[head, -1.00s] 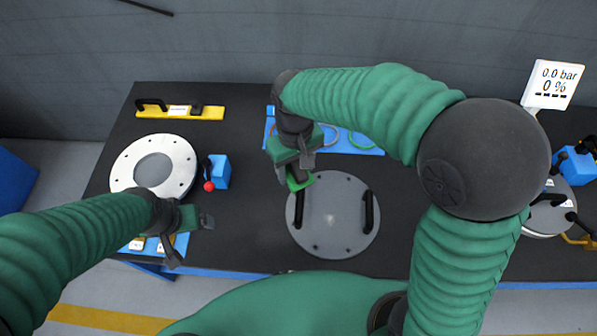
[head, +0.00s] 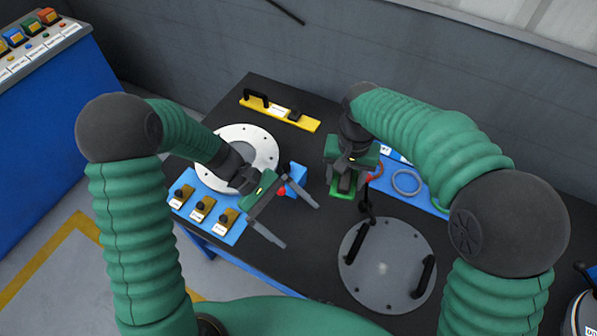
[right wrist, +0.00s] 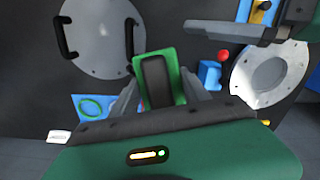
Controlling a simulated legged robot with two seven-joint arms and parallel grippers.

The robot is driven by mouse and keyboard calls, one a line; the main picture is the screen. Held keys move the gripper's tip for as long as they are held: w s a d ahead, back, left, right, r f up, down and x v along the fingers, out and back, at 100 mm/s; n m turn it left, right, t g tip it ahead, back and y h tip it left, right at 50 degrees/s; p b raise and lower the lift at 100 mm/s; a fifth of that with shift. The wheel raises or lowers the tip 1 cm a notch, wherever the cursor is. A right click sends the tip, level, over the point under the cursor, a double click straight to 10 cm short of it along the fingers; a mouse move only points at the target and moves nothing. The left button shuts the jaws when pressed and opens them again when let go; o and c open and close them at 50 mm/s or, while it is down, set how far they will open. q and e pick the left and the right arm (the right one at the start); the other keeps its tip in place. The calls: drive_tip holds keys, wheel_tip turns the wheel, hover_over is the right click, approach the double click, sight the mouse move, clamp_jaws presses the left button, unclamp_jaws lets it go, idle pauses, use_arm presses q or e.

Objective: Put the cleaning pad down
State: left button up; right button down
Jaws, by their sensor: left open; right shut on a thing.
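The cleaning pad is a green plate (head: 342,194) with a dark grip block, also in the right wrist view (right wrist: 171,72). My right gripper (head: 345,178) is shut on its dark block, with a finger on each side. The pad is over the black table, between the white flanged ring and the grey lid; whether it touches the table I cannot tell. My left gripper (head: 292,217) is open and empty, its fingers spread to the left of the pad, near the blue block. Part of the left gripper shows at the top right of the right wrist view.
The grey lid (head: 385,268) with two black handles lies near the front. A white flanged ring (head: 266,147), a blue block (head: 297,175) with a red knob, a yellow bar (head: 306,122) and blue trays (head: 234,228) surround the bare black table (head: 310,150).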

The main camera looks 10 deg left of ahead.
use_arm(q)
drive_tip(key=w+r+n+t+h, duration=0.1)
drive_tip(key=w+r+n+h, duration=0.1)
drive_tip(key=w+h, duration=0.15)
use_arm(e)
drive_tip(key=shift+w+a, duration=0.1)
drive_tip(key=shift+a, duration=0.35)
drive_tip(key=shift+s+a+r, duration=0.1)
drive_tip(key=shift+s, duration=0.15)
use_arm(q)
drive_tip(key=n+t+h, duration=0.3)
drive_tip(key=h, duration=0.1)
approach(344, 182)
use_arm(e)
drive_tip(key=shift+s, duration=0.1)
use_arm(q)
drive_tip(key=d, duration=0.3)
drive_tip(key=w+d+f, duration=0.1)
drive_tip(key=d, duration=0.5)
drive_tip(key=shift+w+d+f, duration=0.25)
drive_tip(key=shift+w+d, duration=0.05)
drive_tip(key=shift+w, duration=0.1)
use_arm(e)
drive_tip(key=shift+d, duration=0.5)
use_arm(q)
drive_tip(key=shift+d, duration=0.35)
use_arm(e)
drive_tip(key=shift+a, duration=0.2)
